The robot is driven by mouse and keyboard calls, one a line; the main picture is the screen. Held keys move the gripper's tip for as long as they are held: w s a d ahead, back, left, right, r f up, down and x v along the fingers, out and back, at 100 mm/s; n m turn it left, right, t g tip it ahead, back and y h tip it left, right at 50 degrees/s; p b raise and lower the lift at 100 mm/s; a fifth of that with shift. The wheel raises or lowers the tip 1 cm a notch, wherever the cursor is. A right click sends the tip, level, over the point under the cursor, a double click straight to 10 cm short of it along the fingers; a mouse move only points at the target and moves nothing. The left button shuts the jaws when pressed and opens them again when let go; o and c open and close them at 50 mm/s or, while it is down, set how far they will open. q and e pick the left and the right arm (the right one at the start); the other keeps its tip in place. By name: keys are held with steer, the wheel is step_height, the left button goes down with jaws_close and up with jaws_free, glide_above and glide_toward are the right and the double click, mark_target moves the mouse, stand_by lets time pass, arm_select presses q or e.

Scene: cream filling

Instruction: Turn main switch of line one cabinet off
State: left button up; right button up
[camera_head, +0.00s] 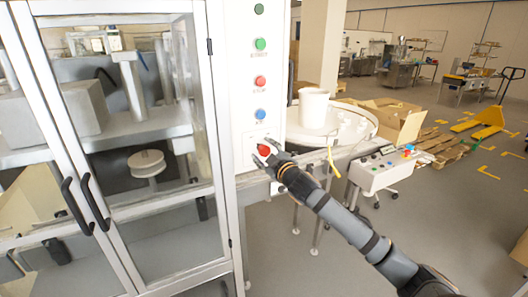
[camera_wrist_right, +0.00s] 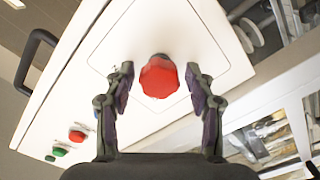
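The main switch, a red knob (camera_head: 264,149), sits low on the white control panel (camera_head: 244,100) of the cabinet, below a column of buttons. In the right wrist view the red knob (camera_wrist_right: 159,76) is on a square white plate. My right gripper (camera_head: 268,153) is at the knob in the head view. In the right wrist view the right gripper (camera_wrist_right: 160,80) is open, with one finger on each side of the knob and small gaps between. Whether the fingertips reach past the knob's face is hard to tell. My left gripper is not clearly in view.
Green, red and blue buttons (camera_head: 260,114) are above the knob. Glass cabinet doors (camera_head: 145,130) with dark handles (camera_head: 95,202) stand to the left. A round table with a white bucket (camera_head: 313,107) and a grey control box (camera_head: 385,172) are to the right. Floor is open farther right.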

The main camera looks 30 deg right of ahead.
stand_by(0.3)
steer(key=shift+f+m+b, duration=0.1)
steer(key=shift+m+b, duration=0.4)
steer(key=shift+m, duration=0.1)
steer(key=m+b, duration=0.2)
steer(key=m, duration=0.2)
steer(key=m+b, duration=0.3)
steer(key=m, duration=0.1)
steer(key=shift+d+f+m, duration=0.1)
steer(key=shift+d+m, duration=0.1)
steer(key=shift+m, duration=0.1)
steer(key=m+b, duration=0.1)
steer(key=m, duration=0.2)
steer(key=shift+m, duration=0.3)
steer(key=s+a+b, duration=0.1)
steer(key=s+b, duration=1)
steer(key=b, duration=1.1)
steer(key=a+f+n+g, duration=0.2)
steer(key=a+f+g, duration=0.1)
steer(key=f, duration=1.4)
steer(key=w+a+f+n+g+y+p, duration=0.1)
steer(key=a+f+n+g, duration=0.1)
steer(key=f, duration=1.6)
steer(key=shift+a+f+g, duration=0.35)
steer(key=shift+a+g, duration=0.25)
steer(key=shift+a, duration=0.4)
